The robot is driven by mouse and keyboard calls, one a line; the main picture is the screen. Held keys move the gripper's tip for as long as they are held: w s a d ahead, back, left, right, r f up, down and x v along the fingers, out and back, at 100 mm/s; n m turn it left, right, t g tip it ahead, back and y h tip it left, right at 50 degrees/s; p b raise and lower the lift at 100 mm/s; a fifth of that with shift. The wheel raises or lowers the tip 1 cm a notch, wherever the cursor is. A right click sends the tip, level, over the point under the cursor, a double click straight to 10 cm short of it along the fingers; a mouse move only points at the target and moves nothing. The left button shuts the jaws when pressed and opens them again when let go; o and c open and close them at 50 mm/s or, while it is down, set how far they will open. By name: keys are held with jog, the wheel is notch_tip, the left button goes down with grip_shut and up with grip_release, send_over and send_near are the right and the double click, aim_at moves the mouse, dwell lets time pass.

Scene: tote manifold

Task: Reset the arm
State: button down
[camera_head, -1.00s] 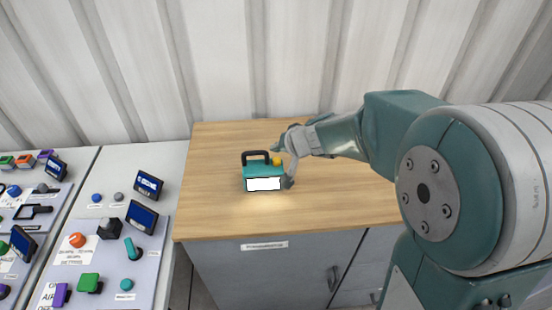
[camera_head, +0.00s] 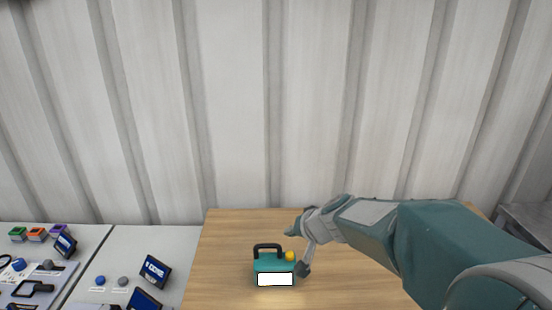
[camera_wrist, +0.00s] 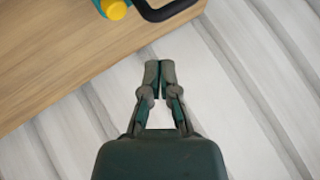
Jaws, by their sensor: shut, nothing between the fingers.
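My gripper (camera_head: 291,233) is at the end of my arm, above and just behind the teal case in the head view. In the wrist view its two fingers (camera_wrist: 159,66) are together with nothing between them. The teal case (camera_head: 262,265) stands upright on the wooden worktop, with a black handle (camera_head: 267,247), a yellow knob (camera_head: 290,256) and a white front panel. In the wrist view the handle (camera_wrist: 172,8) and knob (camera_wrist: 115,9) show at the top edge, apart from the fingers.
The wooden worktop (camera_head: 225,258) is clear to the left of the case. A corrugated wall (camera_head: 240,110) rises behind. Control panels with buttons and small screens (camera_head: 155,270) stand at the left. A grey surface (camera_head: 528,222) shows at the far right.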

jog(key=s+d+r+h, duration=0.1)
jog(key=s+d, duration=0.2)
jog(key=s, duration=0.5)
jog(key=s+d+r+n+g+h, duration=0.1)
jog(key=s+d, duration=0.3)
jog(key=s, duration=0.5)
jog(key=s+d+r+h, duration=0.2)
jog(key=s+d+h, duration=0.1)
jog(key=s, duration=0.6)
jog(key=shift+d+r+n+g, duration=0.15)
jog(key=shift+r+n+g, duration=0.15)
